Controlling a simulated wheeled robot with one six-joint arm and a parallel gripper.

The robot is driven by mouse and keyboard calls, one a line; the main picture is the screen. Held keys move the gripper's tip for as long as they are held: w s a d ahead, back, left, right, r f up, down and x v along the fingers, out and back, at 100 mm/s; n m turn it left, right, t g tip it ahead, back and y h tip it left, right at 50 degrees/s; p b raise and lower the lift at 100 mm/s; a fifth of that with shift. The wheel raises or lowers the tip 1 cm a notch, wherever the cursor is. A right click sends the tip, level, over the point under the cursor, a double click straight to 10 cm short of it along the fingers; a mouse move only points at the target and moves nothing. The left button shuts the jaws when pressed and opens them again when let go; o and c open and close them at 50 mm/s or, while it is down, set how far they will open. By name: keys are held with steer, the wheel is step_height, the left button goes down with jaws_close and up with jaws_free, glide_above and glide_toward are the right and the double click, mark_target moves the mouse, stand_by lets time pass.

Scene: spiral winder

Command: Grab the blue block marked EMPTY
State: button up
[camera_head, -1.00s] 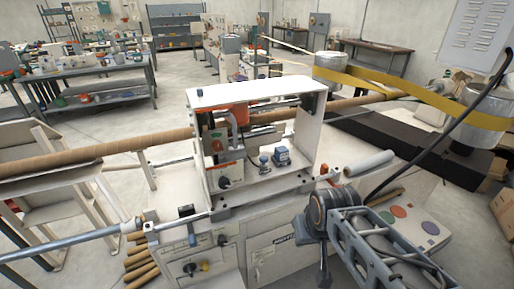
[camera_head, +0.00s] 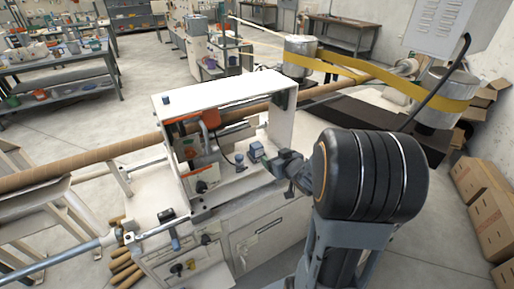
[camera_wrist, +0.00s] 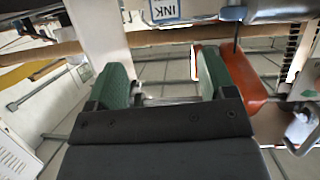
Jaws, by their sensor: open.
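A small blue block (camera_head: 257,150) with a pale face sits on the shelf inside the white frame of the machine. Its marking is too small to read here. A rounder blue-grey item (camera_head: 239,162) stands left of it. Another small blue thing (camera_head: 166,99) sits on top of the frame. My gripper (camera_head: 276,162) is just right of the block, at the frame's open side; whether they touch is unclear. In the wrist view the green fingers (camera_wrist: 163,80) are apart with nothing between them. A blue-edged label reading INK (camera_wrist: 164,10) shows at the top edge; EMPTY is not readable.
The white frame (camera_head: 222,92) and its right post (camera_head: 282,116) stand close to my gripper. A long brown tube (camera_head: 80,163) runs through the machine. A yellow belt (camera_head: 375,78) spans drums behind. Boxes (camera_head: 478,188) stand at the right.

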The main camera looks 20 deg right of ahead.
mark_target(257, 145)
steer(key=shift+y, duration=0.5)
steer(key=x, duration=0.8)
steer(key=shift+w+r+p, duration=0.1)
steer(key=shift+w+p, duration=0.2)
steer(key=shift+p, duration=0.05)
steer(key=shift+r+p+x, duration=0.2)
steer(key=shift+p+x, duration=0.6)
steer(key=shift+x, duration=1.85)
steer(key=shift+c, duration=0.4)
steer(key=c, duration=0.9)
steer(key=shift+c, duration=0.3)
steer(key=shift+r, duration=0.1)
